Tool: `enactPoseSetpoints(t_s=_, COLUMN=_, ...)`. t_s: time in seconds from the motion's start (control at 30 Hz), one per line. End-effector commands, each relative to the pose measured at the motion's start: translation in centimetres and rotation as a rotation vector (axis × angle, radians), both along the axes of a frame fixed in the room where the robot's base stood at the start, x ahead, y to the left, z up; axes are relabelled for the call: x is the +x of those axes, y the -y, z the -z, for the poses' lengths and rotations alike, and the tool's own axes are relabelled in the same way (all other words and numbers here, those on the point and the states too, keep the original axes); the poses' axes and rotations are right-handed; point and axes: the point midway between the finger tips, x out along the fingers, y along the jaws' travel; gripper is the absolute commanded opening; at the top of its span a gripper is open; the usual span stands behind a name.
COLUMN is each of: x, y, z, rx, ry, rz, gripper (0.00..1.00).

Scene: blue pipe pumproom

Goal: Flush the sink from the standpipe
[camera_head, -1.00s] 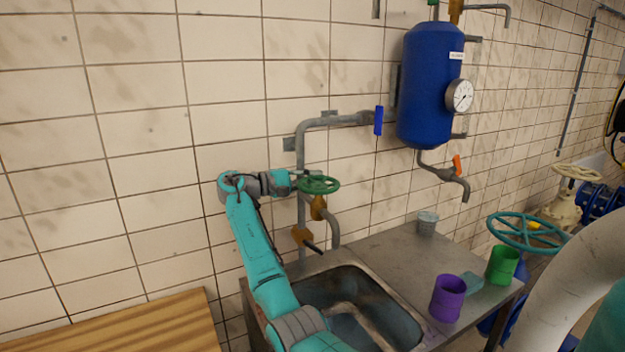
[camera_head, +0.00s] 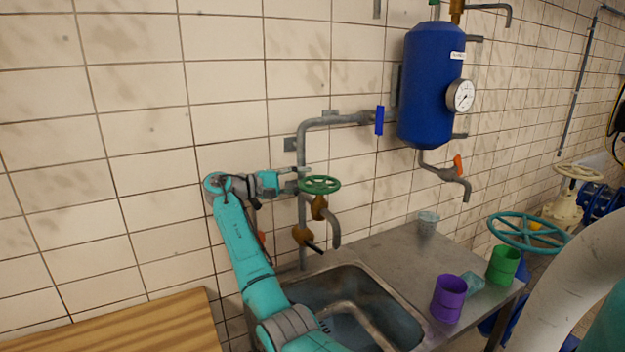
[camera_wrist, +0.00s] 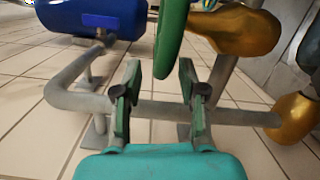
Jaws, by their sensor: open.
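A green handwheel (camera_head: 319,185) sits on a brass valve (camera_head: 319,208) on the grey standpipe (camera_head: 301,160). A curved spout (camera_head: 335,232) hangs from it over the steel sink (camera_head: 375,292). I see no water stream from the spout. My gripper (camera_head: 298,181) is open and empty, just left of the handwheel. In the wrist view, the open fingers (camera_wrist: 160,78) stand either side of the handwheel's edge (camera_wrist: 171,45), which lies ahead of the tips; whether they touch is unclear. A second brass valve (camera_head: 302,236) with a black handle sits lower on the standpipe.
A blue tank (camera_head: 430,85) with a gauge (camera_head: 460,96) hangs on the wall, with a blue lever (camera_head: 379,121) on its pipe. A purple cup (camera_head: 448,299), green cup (camera_head: 503,265) and grey cup (camera_head: 427,223) stand on the counter (camera_head: 390,250). A wooden bench (camera_head: 150,325) is lower left.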

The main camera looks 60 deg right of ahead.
Motion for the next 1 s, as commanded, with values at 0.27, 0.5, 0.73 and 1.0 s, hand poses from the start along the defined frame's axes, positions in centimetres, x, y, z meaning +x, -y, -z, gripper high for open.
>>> enactPoseSetpoints(t_s=0.27, x=3.7, y=-4.2, z=0.0, rx=0.000, ry=-0.001, rz=-0.002, gripper=0.41)
enactPoseSetpoints(t_s=0.5, x=5.3, y=-6.2, z=0.0, rx=0.001, ry=-0.001, rz=0.000, gripper=0.41)
enactPoseSetpoints(t_s=0.73, x=5.6, y=-6.5, z=0.0, rx=0.001, ry=-0.001, rz=0.001, gripper=0.41)
enactPoseSetpoints(t_s=1.0, x=5.6, y=-6.5, z=0.0, rx=0.001, ry=-0.001, rz=0.001, gripper=0.41)
